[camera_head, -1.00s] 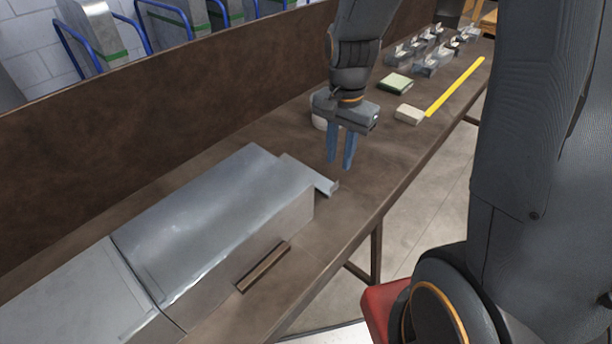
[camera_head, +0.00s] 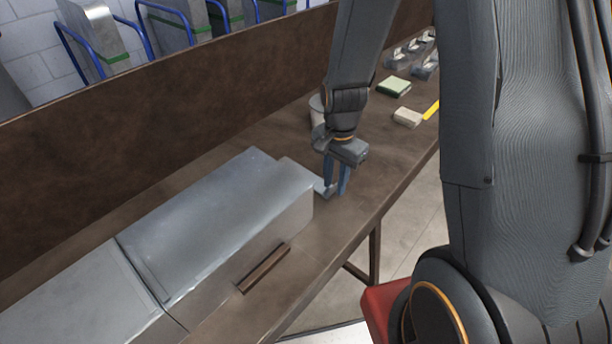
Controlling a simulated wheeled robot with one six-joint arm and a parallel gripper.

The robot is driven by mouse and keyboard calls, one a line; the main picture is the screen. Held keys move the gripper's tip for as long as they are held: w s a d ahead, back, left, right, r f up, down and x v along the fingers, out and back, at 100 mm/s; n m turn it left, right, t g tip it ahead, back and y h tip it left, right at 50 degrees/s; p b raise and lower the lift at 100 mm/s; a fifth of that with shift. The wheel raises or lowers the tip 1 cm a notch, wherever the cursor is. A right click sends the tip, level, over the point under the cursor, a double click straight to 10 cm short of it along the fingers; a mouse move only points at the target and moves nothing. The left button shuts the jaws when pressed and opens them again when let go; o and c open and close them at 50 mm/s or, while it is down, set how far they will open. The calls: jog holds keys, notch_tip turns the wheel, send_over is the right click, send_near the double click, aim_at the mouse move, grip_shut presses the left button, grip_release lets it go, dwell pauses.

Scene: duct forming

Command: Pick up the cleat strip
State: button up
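The cleat strip (camera_head: 302,170), a thin grey metal piece with a bent-up end, lies on the brown bench against the far right end of the large sheet-metal duct (camera_head: 220,215). Its right end is at my gripper (camera_head: 336,181) and is partly hidden by it. My gripper points down with its two blue fingers apart, one on either side of the strip's bent end as seen here. I cannot tell whether the fingers touch the strip.
A brown bar (camera_head: 264,268) lies in front of the duct. A pale cylinder (camera_head: 317,108) stands behind my gripper. A green block (camera_head: 394,86), a beige block (camera_head: 408,117) and a yellow strip (camera_head: 431,110) lie farther back. The bench's front edge is close on the right.

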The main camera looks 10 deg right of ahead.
grip_shut()
jog(key=shift+r, duration=0.15)
